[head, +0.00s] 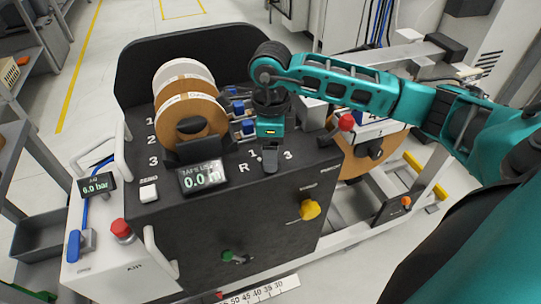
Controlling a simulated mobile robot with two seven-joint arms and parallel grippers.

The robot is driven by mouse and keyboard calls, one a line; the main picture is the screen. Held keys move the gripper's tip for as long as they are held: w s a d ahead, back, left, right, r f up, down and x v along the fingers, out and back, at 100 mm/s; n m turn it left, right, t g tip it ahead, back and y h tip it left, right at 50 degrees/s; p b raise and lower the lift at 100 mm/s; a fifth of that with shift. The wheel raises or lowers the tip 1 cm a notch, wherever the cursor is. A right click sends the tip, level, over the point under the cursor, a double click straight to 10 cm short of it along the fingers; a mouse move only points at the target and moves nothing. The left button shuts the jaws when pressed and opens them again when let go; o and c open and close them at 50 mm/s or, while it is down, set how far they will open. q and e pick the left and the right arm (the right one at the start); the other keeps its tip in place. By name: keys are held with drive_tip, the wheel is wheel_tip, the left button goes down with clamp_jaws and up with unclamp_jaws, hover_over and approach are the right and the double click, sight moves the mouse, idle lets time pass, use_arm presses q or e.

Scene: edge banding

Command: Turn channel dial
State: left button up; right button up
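My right arm reaches in from the right, and its gripper (270,158) points down at the black machine's top panel. Dark fingers show between the white marks "R" (243,168) and "3" (287,155). Whether they touch or grip anything there is too small to tell. I cannot clearly make out the channel dial; the gripper covers part of this area. Tape rolls (188,112) stand upright to the left, beside the marks 1, 2 and 3. My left gripper is not in view.
A length display (203,177) reads 0.0 m, with a white zero button (148,193) beside it. A red-topped lever (346,122) stands right of the gripper. The front panel has a yellow knob (310,210) and a green knob (228,256). A red button (121,229) sits lower left.

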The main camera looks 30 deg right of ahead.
drive_tip(key=shift+f, duration=1.4)
drive_tip(key=shift+c, duration=0.3)
drive_tip(key=c, duration=1)
